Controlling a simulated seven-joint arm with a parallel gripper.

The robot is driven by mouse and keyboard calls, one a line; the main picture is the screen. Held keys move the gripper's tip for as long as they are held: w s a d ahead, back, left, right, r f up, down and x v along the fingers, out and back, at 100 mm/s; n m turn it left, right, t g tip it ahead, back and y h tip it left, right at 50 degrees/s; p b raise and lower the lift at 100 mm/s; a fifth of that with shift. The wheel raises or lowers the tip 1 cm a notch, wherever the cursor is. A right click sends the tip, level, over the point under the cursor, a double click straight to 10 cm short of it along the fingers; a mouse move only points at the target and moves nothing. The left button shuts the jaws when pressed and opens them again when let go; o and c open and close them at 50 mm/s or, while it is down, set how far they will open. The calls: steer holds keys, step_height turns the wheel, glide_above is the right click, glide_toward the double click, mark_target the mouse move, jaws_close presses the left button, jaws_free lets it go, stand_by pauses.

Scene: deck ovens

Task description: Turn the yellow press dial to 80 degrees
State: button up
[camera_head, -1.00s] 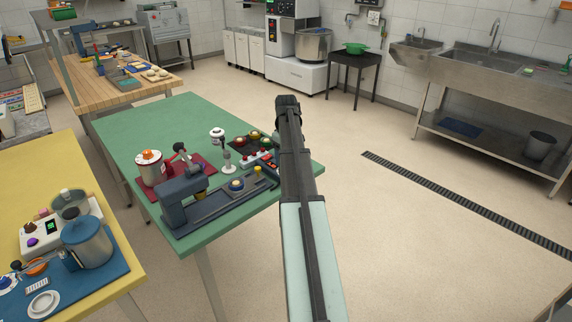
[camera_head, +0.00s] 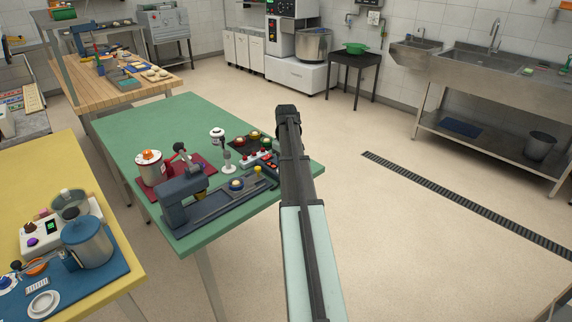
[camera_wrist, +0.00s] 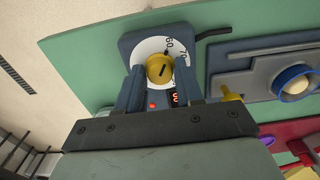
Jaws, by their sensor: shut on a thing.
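In the wrist view, the yellow press dial (camera_wrist: 159,68) is a round knob with a dark slot-like mark, on a white scale disc (camera_wrist: 150,48) with printed numbers, on a blue-grey housing (camera_wrist: 128,44). The mark slants up to the right. My gripper (camera_wrist: 160,76) is shut on the dial, one finger on each side. A red light (camera_wrist: 152,105) and a partly covered red display (camera_wrist: 174,97) show between the fingers. In the head view my arm hides the dial and the fingertips.
The housing stands on a green table (camera_head: 150,118). Beside it are a grey press unit (camera_head: 185,198), a small yellow knob (camera_wrist: 232,92) close to my right finger, and a black cable (camera_wrist: 208,33). Open floor lies right of the table.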

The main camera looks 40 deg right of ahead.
steer(key=c, duration=0.4)
steer(key=shift+c, duration=0.2)
steer(key=shift+m, duration=0.3)
steer(key=m, duration=0.3)
steer(key=shift+m, duration=0.3)
steer(key=m, duration=0.3)
steer(key=shift+m, duration=0.3)
steer(key=m, duration=0.4)
steer(key=shift+m, duration=1.9)
